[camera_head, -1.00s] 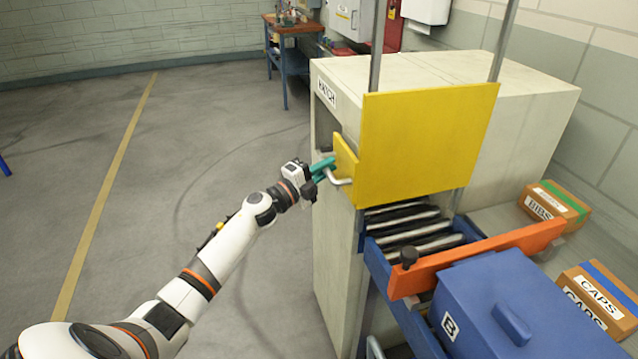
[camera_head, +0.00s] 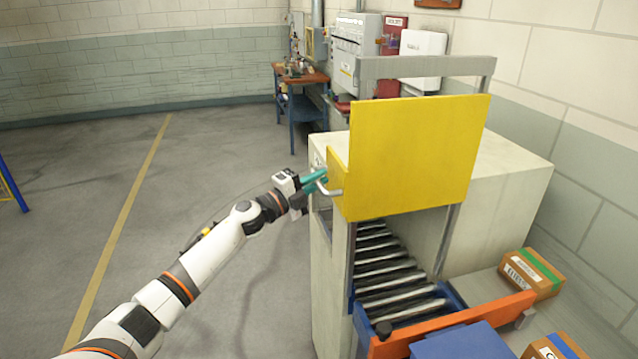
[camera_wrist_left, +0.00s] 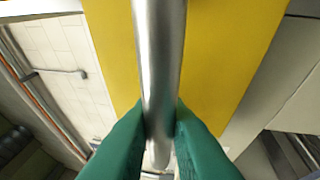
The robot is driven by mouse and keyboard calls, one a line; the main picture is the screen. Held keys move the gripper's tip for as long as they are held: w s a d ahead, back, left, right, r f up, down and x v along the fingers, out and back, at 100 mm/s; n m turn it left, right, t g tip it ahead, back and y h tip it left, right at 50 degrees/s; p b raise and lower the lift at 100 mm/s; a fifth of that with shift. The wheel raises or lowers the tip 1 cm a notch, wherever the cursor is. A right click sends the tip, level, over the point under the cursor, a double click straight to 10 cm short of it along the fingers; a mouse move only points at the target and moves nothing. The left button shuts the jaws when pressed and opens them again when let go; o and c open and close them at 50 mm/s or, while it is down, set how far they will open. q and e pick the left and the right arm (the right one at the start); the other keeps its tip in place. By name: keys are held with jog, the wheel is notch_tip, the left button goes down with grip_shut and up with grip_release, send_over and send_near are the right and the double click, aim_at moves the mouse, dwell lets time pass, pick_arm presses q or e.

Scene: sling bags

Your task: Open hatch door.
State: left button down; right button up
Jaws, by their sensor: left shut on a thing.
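The hatch door is a yellow panel (camera_head: 415,150) held in a grey upright frame (camera_head: 425,67), with an opening below it. A silver handle (camera_head: 333,192) sticks out at its left side. My left gripper (camera_head: 318,183) is shut on this handle. In the left wrist view, its green fingers (camera_wrist_left: 160,135) press on both sides of the silver bar (camera_wrist_left: 160,60), with the yellow panel behind. Black and grey rollers (camera_head: 385,265) show in the opening under the door. My right gripper is not in view.
A pale cabinet (camera_head: 510,175) stands around the hatch. An orange bar (camera_head: 460,325) crosses the roller track in front, above a blue bin (camera_head: 465,345). Cardboard boxes (camera_head: 535,272) lie on the right. The floor at left (camera_head: 210,150) is clear.

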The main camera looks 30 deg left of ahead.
pick_arm(q)
jog(key=c, duration=1.4)
grip_release()
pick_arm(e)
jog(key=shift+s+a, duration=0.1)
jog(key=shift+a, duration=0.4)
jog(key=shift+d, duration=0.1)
